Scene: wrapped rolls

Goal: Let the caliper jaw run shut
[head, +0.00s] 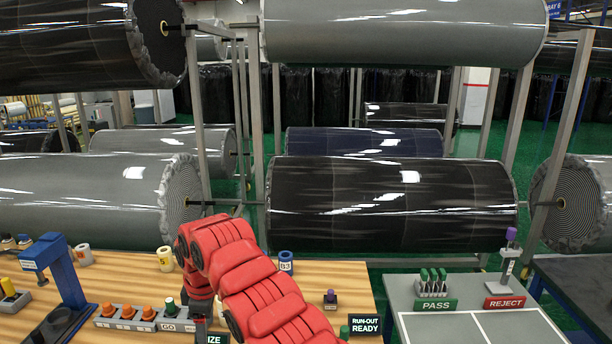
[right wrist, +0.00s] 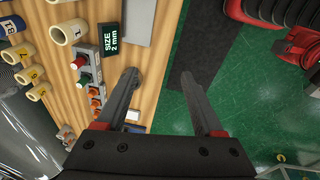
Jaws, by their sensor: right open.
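I cannot pick out the caliper jaw with certainty. A sign reading "SIZE 2 mm" (right wrist: 111,40) stands at the bench edge in the right wrist view, beside a flat grey plate (right wrist: 138,22). My arm hides that gripper in the head view. My left gripper is out of view.
A row of orange and green knobs with a GO label (head: 140,317) and a blue stand (head: 62,275) are on the wooden bench (head: 120,275). Numbered rings stand behind. A grey table (head: 395,290) at right carries PASS and REJECT holders. Wrapped rolls hang behind.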

